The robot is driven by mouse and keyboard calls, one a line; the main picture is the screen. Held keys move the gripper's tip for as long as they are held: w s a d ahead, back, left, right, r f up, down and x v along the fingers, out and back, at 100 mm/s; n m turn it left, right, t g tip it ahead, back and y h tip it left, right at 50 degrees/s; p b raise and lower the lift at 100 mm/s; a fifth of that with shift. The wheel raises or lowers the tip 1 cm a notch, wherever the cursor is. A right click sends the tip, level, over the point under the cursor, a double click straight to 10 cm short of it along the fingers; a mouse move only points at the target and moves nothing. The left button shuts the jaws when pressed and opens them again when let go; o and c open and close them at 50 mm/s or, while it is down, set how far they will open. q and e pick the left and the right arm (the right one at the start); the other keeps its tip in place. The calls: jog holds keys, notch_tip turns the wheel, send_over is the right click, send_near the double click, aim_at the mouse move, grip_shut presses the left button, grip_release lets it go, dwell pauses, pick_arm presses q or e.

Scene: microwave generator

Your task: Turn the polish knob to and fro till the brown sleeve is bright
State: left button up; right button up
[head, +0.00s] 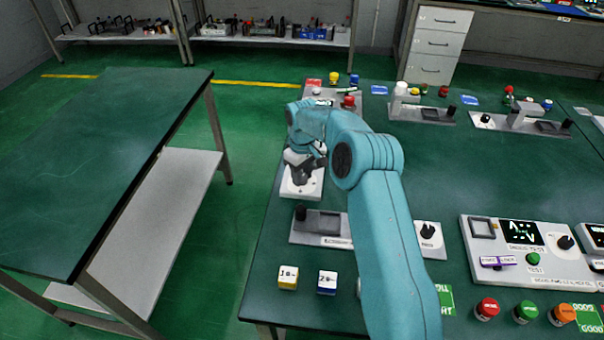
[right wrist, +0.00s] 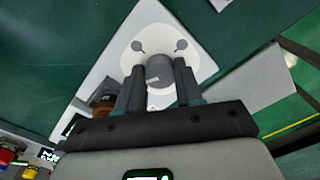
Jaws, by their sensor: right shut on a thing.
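In the head view my right gripper (head: 301,178) is over a white-grey panel (head: 289,190) near the table's left edge. In the right wrist view my right gripper (right wrist: 160,88) has its two dark fingers on either side of a grey round knob (right wrist: 159,72), shut on it. The knob has a pale mark and stands on a white round plate (right wrist: 197,66) with two small dark knobs or screws. A brownish round piece (right wrist: 104,104) lies left of the fingers, partly hidden; I cannot tell if it is the sleeve. My left gripper is not in view.
My right arm covers part of the green table (head: 500,170). A grey device (head: 322,225) with a black knob, and two labelled cubes (head: 288,277), (head: 327,282), stand in front. A test console (head: 525,250) is at right. A separate empty table (head: 90,160) stands left.

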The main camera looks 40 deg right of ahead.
jog(key=shift+r, duration=0.1)
jog(key=o, duration=1)
jog(key=shift+o, duration=0.2)
jog(key=shift+r, duration=0.4)
notch_tip(320, 180, up, 16)
jog(key=p, duration=0.1)
jog(key=shift+f, duration=0.2)
